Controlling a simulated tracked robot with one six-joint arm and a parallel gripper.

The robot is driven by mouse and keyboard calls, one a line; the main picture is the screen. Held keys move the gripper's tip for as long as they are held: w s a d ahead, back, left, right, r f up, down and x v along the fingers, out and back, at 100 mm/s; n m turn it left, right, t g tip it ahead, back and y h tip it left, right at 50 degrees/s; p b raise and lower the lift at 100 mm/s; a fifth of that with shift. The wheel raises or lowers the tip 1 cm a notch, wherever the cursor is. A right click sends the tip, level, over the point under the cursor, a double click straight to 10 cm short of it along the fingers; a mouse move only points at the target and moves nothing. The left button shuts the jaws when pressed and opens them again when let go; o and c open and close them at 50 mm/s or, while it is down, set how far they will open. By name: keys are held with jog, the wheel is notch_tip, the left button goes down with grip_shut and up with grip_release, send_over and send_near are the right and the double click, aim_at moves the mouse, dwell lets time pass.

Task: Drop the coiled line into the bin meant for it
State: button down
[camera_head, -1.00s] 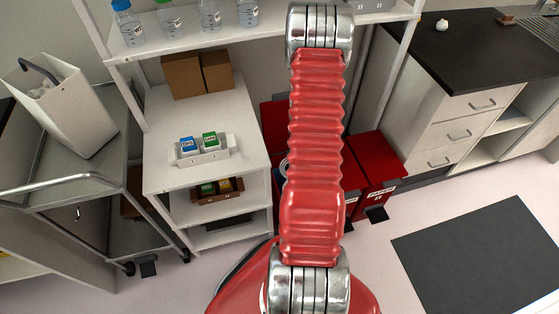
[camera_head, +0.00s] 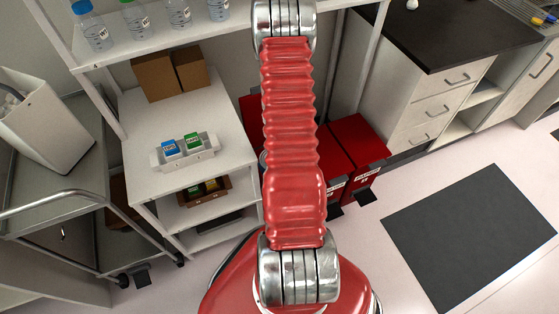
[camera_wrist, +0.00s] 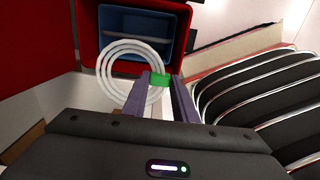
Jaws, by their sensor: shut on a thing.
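In the wrist view the coiled line (camera_wrist: 106,74) is a pale ring of several loops with a green band (camera_wrist: 161,80). My gripper (camera_wrist: 160,84) has its purple fingers shut on the coil at the green band. The coil hangs in front of an open red bin with a blue interior (camera_wrist: 165,22), overlapping its near edge; I cannot tell the gap between them. My gripper is hidden there behind my arm.
A white shelf unit (camera_head: 130,100) holds bottles, cardboard boxes (camera_head: 155,77) and a small tray (camera_head: 157,158). A metal cart (camera_head: 60,160) stands at left. Drawers with a black top (camera_head: 450,35) stand at right. A dark mat (camera_head: 465,235) lies on open floor.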

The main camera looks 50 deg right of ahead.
notch_tip(320, 180, down, 8)
dwell(0.5)
dwell(0.4)
jog(key=c, duration=1.4)
grip_release()
jog(key=shift+o, duration=0.2)
jog(key=shift+d+r, duration=0.1)
jog(key=shift+r, duration=6.75)
